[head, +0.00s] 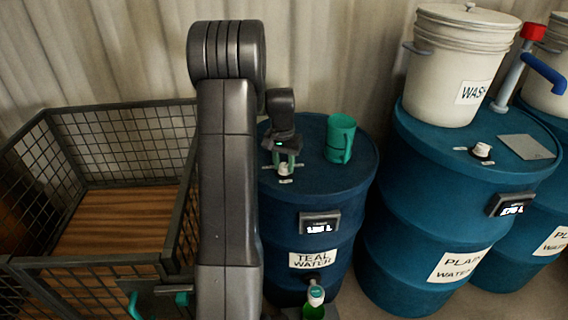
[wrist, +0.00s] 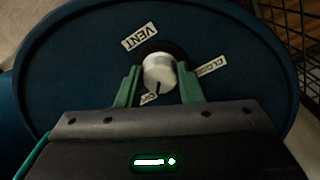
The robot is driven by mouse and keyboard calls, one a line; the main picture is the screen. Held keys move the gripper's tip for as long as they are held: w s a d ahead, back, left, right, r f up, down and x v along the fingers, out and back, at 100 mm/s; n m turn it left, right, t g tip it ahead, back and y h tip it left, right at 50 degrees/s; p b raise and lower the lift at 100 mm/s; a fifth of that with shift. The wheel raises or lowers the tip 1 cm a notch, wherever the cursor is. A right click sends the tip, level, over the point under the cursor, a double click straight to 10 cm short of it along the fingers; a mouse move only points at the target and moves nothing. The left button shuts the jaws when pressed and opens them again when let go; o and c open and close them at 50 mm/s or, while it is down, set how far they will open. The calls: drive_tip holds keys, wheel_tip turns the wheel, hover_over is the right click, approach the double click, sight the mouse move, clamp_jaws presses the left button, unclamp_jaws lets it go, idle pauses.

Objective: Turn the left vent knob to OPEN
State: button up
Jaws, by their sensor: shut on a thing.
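The left vent knob, a small white cap (head: 284,171), sits on top of the blue drum labelled TEAL WATER (head: 335,262). The knob also shows in the wrist view (wrist: 158,69). My gripper (head: 286,160) reaches down from above, its green fingers on both sides of the knob, shut on it. In the wrist view, a VENT label (wrist: 139,36) is above the knob and a CLOSED label (wrist: 210,67) to its right. A partly hidden label, seemingly OPEN (wrist: 149,100), is below it. A dark pointer mark on the knob faces down, near that lower label.
A green mug (head: 340,138) stands on the same drum, right of my gripper. Another drum (head: 410,230) to the right bears a white WASH bucket (head: 455,70), a second knob (head: 482,150) and a grey plate (head: 526,147). A wire-mesh cage (head: 120,140) stands at left.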

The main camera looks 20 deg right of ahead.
sight(283, 165)
drive_tip(key=shift+r+m, duration=0.1)
drive_tip(key=shift+m, duration=0.3)
drive_tip(key=o, duration=1)
wheel_tip(283, 165, up, 14)
drive_tip(key=shift+w+a, duration=0.15)
drive_tip(key=shift+f, duration=0.2)
wheel_tip(283, 165, down, 14)
drive_tip(key=shift+r, duration=0.1)
idle(0.4)
